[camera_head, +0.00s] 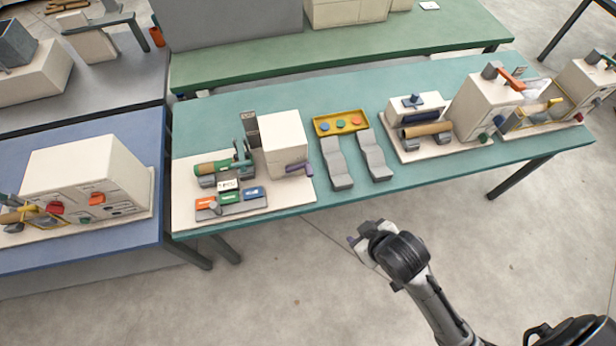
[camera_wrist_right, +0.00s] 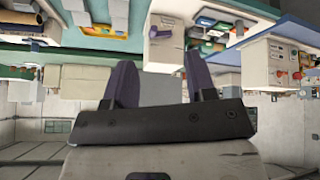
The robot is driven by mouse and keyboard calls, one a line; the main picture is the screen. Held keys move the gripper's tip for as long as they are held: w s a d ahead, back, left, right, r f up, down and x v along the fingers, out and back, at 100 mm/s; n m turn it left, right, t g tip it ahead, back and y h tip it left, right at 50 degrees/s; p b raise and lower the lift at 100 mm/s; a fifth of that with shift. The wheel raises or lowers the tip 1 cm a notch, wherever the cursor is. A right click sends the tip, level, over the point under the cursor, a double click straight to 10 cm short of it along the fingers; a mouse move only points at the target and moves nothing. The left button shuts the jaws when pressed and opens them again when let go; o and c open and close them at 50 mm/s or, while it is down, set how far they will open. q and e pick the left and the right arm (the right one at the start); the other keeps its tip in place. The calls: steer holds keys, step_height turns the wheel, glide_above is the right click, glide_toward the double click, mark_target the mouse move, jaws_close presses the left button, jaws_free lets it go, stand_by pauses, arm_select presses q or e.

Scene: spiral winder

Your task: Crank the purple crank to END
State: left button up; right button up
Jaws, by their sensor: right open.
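The purple crank (camera_head: 298,168) sticks out from the front right of a white box (camera_head: 283,140) on the winder, which stands on a pale base plate at the left end of the teal table. My right gripper (camera_head: 359,238) is out over the floor, in front of the table and to the lower right of the crank, clearly apart from it. Its two purple fingers stand apart and empty in the right wrist view (camera_wrist_right: 158,70). I cannot make out an END mark. My left gripper is not in view.
A green roller (camera_head: 210,168) and a block with coloured labels (camera_head: 230,204) sit left of the box. Two grey cradles (camera_head: 336,165) and a yellow tray (camera_head: 341,123) stand to its right. Open floor lies in front of the teal table (camera_head: 300,203).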

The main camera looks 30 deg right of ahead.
steer(key=w+a+f+n+t+b, duration=0.25)
steer(key=w+f+b, duration=0.45)
steer(key=b, duration=0.4)
steer(key=n+t+h+b, duration=0.4)
steer(key=n+t+b, duration=0.5)
steer(key=n+b, duration=1.25)
glide_toward(310, 176)
steer(key=w+n+p, duration=0.1)
steer(key=w, duration=0.2)
steer(key=w+d+n+p, duration=0.1)
steer(key=w+n, duration=0.1)
steer(key=w, duration=0.1)
steer(key=w+d+n, duration=0.1)
steer(key=w+n, duration=0.1)
steer(key=w, duration=0.2)
steer(key=shift+d+p, duration=0.2)
steer(key=shift+p, duration=0.2)
steer(key=shift+w+d, duration=0.2)
steer(key=shift+w, duration=0.6)
